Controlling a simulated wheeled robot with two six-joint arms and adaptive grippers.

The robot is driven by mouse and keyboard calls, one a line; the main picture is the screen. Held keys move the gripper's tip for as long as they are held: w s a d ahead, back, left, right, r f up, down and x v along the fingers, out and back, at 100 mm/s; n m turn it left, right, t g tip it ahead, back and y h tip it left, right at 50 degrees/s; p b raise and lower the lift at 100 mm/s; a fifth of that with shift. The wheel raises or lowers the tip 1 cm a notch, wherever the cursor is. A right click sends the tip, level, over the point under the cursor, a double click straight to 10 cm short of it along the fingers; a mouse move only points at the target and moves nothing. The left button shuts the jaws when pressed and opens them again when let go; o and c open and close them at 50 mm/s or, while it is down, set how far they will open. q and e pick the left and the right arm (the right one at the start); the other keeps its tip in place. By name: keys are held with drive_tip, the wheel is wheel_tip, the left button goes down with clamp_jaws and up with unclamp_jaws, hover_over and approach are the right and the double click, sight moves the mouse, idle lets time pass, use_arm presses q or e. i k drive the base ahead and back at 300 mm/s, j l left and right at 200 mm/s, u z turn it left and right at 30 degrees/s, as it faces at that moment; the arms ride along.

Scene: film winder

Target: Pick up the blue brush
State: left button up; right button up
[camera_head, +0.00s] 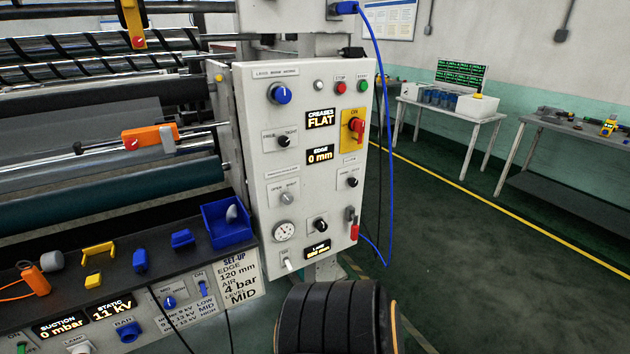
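Two small blue items lie on the black ledge at the lower left. One is an upright-looking blue piece (140,261) near the ledge's middle. The other is a wider, blocky blue piece (182,239) to its right, near the blue bin. At this size I cannot tell for sure which is the brush; no bristles can be made out. Neither of my grippers is in view, and nothing is touching either blue item.
The black ledge (60,270) also holds an orange tool (34,279), yellow pieces (98,250) and a blue bin (228,222). A grey control cabinet (300,180) stands to the right, with a blue hose (388,120). A ribbed black cylinder (335,315) is below it.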

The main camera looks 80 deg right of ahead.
sight(183, 240)
drive_tip(key=z, duration=1.5)
